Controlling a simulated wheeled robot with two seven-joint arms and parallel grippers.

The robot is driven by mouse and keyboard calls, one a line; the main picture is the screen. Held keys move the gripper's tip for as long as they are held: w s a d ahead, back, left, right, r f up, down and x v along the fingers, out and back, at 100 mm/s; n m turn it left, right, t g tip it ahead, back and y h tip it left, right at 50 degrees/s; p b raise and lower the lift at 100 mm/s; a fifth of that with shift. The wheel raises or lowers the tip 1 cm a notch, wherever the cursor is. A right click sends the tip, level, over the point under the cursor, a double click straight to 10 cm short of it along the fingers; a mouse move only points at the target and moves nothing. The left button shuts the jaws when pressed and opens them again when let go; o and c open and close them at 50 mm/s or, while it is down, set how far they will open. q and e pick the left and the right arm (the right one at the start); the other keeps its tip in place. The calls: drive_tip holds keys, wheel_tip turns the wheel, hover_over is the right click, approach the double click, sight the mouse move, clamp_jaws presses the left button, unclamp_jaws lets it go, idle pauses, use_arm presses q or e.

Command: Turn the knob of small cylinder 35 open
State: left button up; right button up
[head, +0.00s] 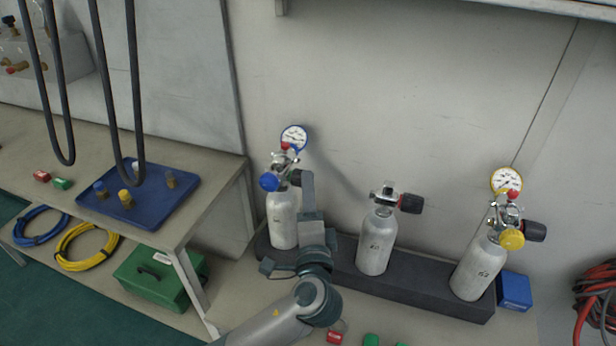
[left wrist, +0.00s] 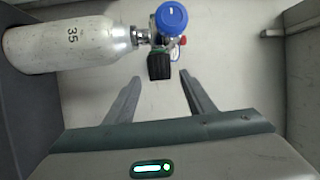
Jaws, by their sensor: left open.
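Small cylinder 35 (left wrist: 72,42) is silver, with its number readable in the left wrist view; it is the leftmost cylinder (head: 283,222) in the head view. Its valve carries a dark ribbed knob (left wrist: 160,67), a blue regulator cap (left wrist: 172,18) and a blue-rimmed gauge (head: 294,137). In the head view the blue cap (head: 269,181) faces forward, and the dark knob is partly hidden by my gripper. My left gripper (left wrist: 160,78) is open, its two fingertips just short of the dark knob and to either side of it. My right gripper is not in view.
A dark rack (head: 340,277) holds the cylinders. A middle cylinder (head: 377,241) and a right cylinder (head: 476,267) with a yellow cap stand beside cylinder 35. A workbench with a blue tray (head: 157,213) is at left; black hoses (head: 134,90) hang above it. The wall is close behind.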

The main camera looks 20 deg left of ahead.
use_arm(q)
drive_tip(key=shift+p+x, duration=0.3)
drive_tip(key=shift+x, duration=2)
drive_tip(key=shift+c, duration=0.6)
drive_tip(key=c, duration=1)
